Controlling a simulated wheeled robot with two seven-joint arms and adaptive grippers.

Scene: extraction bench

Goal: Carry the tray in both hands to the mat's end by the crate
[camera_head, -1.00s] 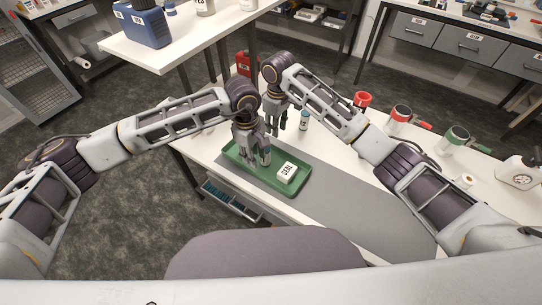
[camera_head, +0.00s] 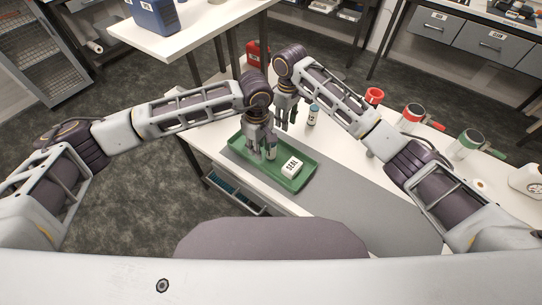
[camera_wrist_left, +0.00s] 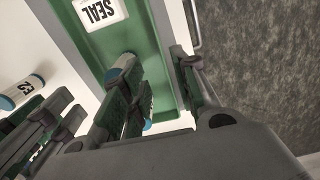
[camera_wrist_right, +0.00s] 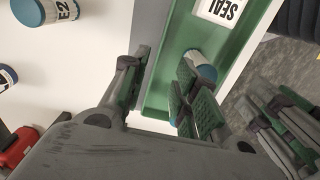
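The green tray (camera_head: 300,184) lies on the grey mat (camera_head: 365,205) near its far left end. My left gripper (camera_head: 262,148) is open across the tray's near wall, with fingers inside and one outside, as the left wrist view (camera_wrist_left: 160,92) shows. My right gripper (camera_head: 287,115) is open across the opposite wall; the right wrist view shows its fingers (camera_wrist_right: 158,90) apart on both sides. The vial is partly hidden by fingers.
A grey crate with teal items (camera_head: 235,190) sits beside the table's near edge. The mat is clear right of the tray.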

